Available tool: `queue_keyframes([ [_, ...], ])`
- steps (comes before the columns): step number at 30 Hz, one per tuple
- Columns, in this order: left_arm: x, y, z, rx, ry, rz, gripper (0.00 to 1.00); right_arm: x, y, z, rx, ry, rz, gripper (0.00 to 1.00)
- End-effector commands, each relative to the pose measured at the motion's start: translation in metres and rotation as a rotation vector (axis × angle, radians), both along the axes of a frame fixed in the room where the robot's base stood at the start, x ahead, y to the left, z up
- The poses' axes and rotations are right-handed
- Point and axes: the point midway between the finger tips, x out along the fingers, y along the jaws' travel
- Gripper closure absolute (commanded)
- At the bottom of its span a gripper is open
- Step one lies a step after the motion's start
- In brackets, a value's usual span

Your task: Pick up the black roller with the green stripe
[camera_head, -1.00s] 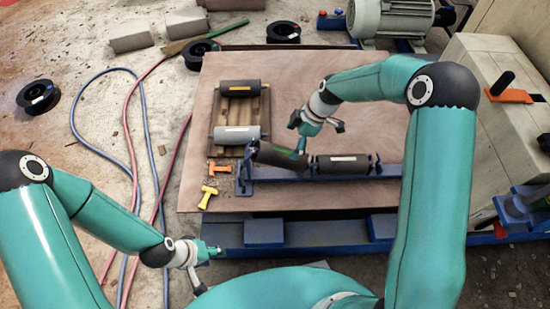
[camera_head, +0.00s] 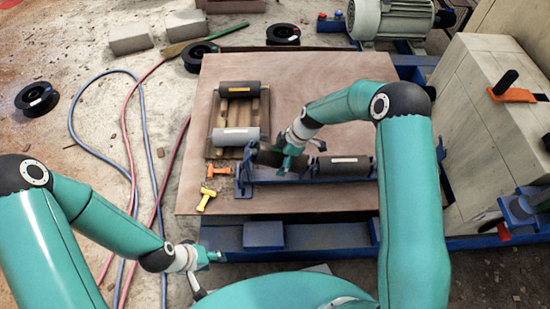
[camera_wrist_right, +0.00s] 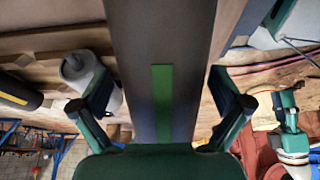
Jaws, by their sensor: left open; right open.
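The black roller with the green stripe (camera_head: 266,158) lies at the left end of the blue frame in the head view, partly hidden by my right gripper. In the right wrist view the roller (camera_wrist_right: 162,45) runs down the middle, its green stripe facing the camera. My right gripper (camera_head: 287,156) is over the roller, with its fingers (camera_wrist_right: 162,108) open on both sides of it. Visible gaps show beside the roller. My left gripper (camera_head: 207,268) is low at the left, away from the roller, open and empty.
A black roller with a white label (camera_head: 343,166) lies on the blue frame (camera_head: 310,179). A wooden pallet (camera_head: 231,153) holds a yellow-labelled black roller (camera_head: 240,89) and a grey roller (camera_head: 236,136). Orange (camera_head: 219,170) and yellow (camera_head: 206,199) pieces lie left of the frame.

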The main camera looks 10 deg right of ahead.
Motion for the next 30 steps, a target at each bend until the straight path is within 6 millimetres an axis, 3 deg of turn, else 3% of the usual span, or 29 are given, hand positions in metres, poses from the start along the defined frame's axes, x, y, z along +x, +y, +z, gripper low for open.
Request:
queue_keyframes([
  [3, 0.0000, 0.0000, 0.0002, 0.000, 0.000, 0.000, 0.50, 0.0001, 0.0001, 0.0006, 0.000, 0.000, 0.000, 0.02],
  [21, 0.0000, 0.0000, 0.0005, 0.000, 0.000, 0.000, 0.50, 0.0025, -0.0001, 0.0029, 0.000, -0.007, -0.002, 0.99],
  [30, 0.0001, 0.0000, 0.0008, 0.000, 0.000, 0.000, 0.50, 0.0033, -0.0002, 0.0044, -0.001, -0.009, -0.002, 0.99],
])
